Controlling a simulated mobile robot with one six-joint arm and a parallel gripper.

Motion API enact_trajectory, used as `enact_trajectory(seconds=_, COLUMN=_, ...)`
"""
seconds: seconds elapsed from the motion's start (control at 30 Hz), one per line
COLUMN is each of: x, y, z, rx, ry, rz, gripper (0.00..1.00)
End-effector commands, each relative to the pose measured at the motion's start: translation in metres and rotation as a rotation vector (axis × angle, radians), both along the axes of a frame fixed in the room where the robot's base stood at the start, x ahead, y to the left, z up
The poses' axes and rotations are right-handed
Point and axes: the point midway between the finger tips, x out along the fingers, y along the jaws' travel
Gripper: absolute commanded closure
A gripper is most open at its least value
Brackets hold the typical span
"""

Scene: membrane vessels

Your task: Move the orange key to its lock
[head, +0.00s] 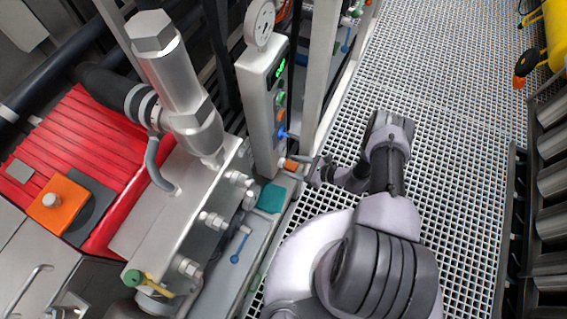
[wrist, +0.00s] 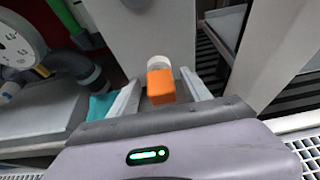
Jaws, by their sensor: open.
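The orange key (wrist: 161,88) shows in the wrist view as a small orange block with a pale ring behind it, at the face of a grey upright box. In the head view the orange key (head: 292,165) is low on the right side of the grey control box (head: 262,110). My gripper (wrist: 160,78) is open, with one finger on each side of the orange key. I cannot tell whether the fingers touch it. In the head view my gripper (head: 307,168) is just right of the key. Which lock belongs to the key is not clear.
A blue part (head: 285,133) sticks out of the box above the orange key. A gauge (head: 260,22) tops the box. A teal cloth (head: 271,198) and a blue tool (head: 239,245) lie nearby. A grey post (head: 318,75) stands close behind. Grating floor (head: 440,110) is clear to the right.

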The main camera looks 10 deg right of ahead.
Motion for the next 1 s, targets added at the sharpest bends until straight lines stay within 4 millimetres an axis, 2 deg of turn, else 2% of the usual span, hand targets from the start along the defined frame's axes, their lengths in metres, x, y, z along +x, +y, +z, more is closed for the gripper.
enact_trajectory(seconds=0.2, x=0.006, y=0.0078, z=-0.0039, rx=0.0, ry=0.0, rz=0.0, gripper=0.44)
enact_trajectory(seconds=1.0, x=0.0061, y=0.0079, z=-0.004, rx=0.0, ry=0.0, rz=0.0, gripper=0.44)
